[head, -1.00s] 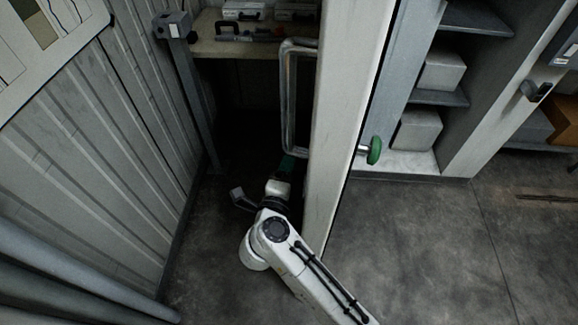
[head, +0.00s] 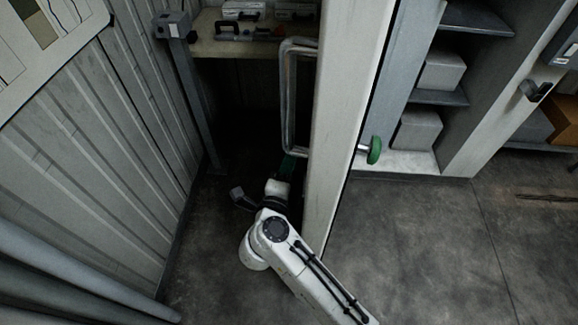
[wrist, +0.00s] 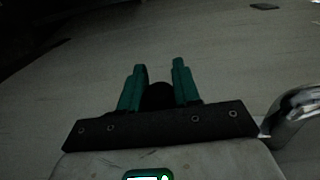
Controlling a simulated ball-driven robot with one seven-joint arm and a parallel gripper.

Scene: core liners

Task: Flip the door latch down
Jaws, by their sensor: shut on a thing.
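A tall pale door (head: 345,110) stands nearly edge-on in the middle of the head view. My gripper (head: 290,162), with teal fingers, is low at the door's left face, just below the bent metal pull handle (head: 287,95). In the wrist view my gripper (wrist: 158,82) points at a pale, flat surface. Its fingers are shut on a dark, rounded thing (wrist: 158,97), which may be the door latch. Its shape and angle are hard to make out in the dark. A shiny curved metal piece (wrist: 295,110) shows at the right of the wrist view.
A green knob (head: 375,150) sticks out on the door's right side. Shelves with grey boxes (head: 418,135) stand behind it. A corrugated wall (head: 110,130) and a grey post (head: 195,100) bound the left. The floor at right (head: 430,250) is clear.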

